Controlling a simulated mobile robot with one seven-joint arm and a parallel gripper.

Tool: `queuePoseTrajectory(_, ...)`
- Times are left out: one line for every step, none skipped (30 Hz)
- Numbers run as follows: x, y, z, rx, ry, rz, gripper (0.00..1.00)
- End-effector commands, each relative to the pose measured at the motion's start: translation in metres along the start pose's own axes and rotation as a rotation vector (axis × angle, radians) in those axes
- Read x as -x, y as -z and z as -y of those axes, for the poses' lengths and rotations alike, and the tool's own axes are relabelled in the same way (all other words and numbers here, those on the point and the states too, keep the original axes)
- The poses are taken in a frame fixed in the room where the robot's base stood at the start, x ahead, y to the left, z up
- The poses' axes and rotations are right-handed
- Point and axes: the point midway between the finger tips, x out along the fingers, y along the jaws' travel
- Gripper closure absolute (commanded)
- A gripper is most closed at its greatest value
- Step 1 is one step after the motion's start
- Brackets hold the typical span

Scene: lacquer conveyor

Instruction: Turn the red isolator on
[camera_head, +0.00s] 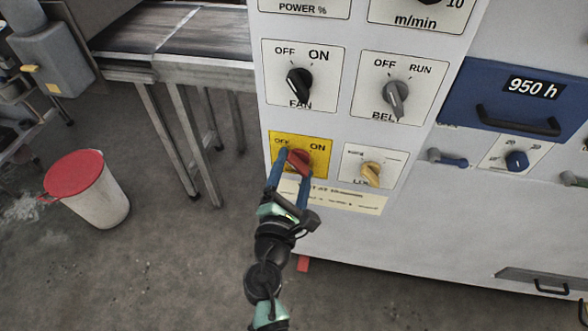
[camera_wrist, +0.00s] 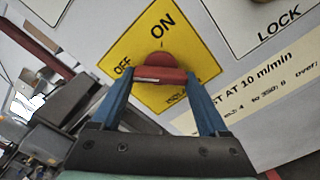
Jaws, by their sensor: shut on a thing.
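The red isolator (camera_head: 299,158) is a red rotary knob on a yellow plate marked OFF at left and ON at right, low on the white control panel. In the wrist view the red isolator (camera_wrist: 158,72) shows its handle bar lying crosswise between my two blue fingers, with the plate turned so ON is at top and OFF at left. My gripper (camera_head: 293,167) is shut on the handle from below. I cannot tell for sure which mark the handle points to.
Above are the black FAN knob (camera_head: 299,84) and grey BELT knob (camera_head: 396,97). A yellowish LOCK knob (camera_head: 371,174) sits close to the right of the isolator. A red-lidded bin (camera_head: 92,190) and a conveyor (camera_head: 180,40) stand to the left. Open floor lies below.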

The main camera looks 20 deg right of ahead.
Motion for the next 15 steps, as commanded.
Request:
queuePoseTrajectory(0.0002, 0.0012, 0.0012, -0.023, 0.0, 0.0, 0.78)
queuePoseTrajectory(0.0002, 0.0015, 0.0014, -0.038, 0.0, 0.0, 0.78)
queuePoseTrajectory(0.0002, 0.0016, 0.0016, -0.059, 0.0, 0.001, 0.78)
queuePoseTrajectory(0.0001, 0.0018, 0.0016, -0.078, 0.0, 0.001, 0.78)
queuePoseTrajectory(0.0001, 0.0018, 0.0017, -0.1, 0.0, 0.001, 0.78)
queuePoseTrajectory(0.0001, 0.0018, 0.0017, -0.129, 0.0, 0.002, 0.78)
queuePoseTrajectory(0.0001, 0.002, 0.002, -0.152, 0.0, 0.001, 0.78)
queuePoseTrajectory(0.0001, 0.002, 0.002, -0.178, 0.0, 0.002, 0.78)
queuePoseTrajectory(0.0, 0.002, 0.0019, -0.213, 0.0, 0.002, 0.78)
queuePoseTrajectory(0.0, 0.0019, 0.0019, -0.24, 0.0, 0.002, 0.78)
queuePoseTrajectory(0.0, 0.0022, 0.002, -0.269, 0.0, 0.002, 0.78)
queuePoseTrajectory(0.0, 0.0021, 0.0018, -0.306, 0.0, 0.002, 0.78)
queuePoseTrajectory(0.0, 0.0021, 0.0015, -0.336, -0.001, 0.002, 0.78)
queuePoseTrajectory(0.0, 0.0022, 0.0014, -0.364, -0.001, 0.001, 0.78)
queuePoseTrajectory(0.0001, 0.0023, 0.0012, -0.402, 0.0, 0.001, 0.78)
